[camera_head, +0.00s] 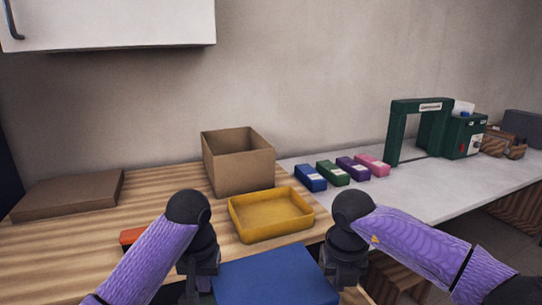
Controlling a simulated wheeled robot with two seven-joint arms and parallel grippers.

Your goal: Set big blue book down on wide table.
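The big blue book (275,278) is at the bottom centre, flat and close to the camera, its near part cut off by the frame. My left gripper (208,284) is at its left edge and my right gripper (333,272) at its right edge. Both appear shut on the book and hold it between them; the fingertips are mostly hidden. The wide table (60,250), with a striped wood top, lies beyond and to the left. The book overlaps its front right part in view; I cannot tell the height gap.
On the wood top are a yellow tray (271,214), an open cardboard box (239,162), a flat brown box (69,194) and an orange item (131,236) partly behind my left arm. A pale counter (440,198) at right holds small coloured boxes (333,174) and a green frame (397,135).

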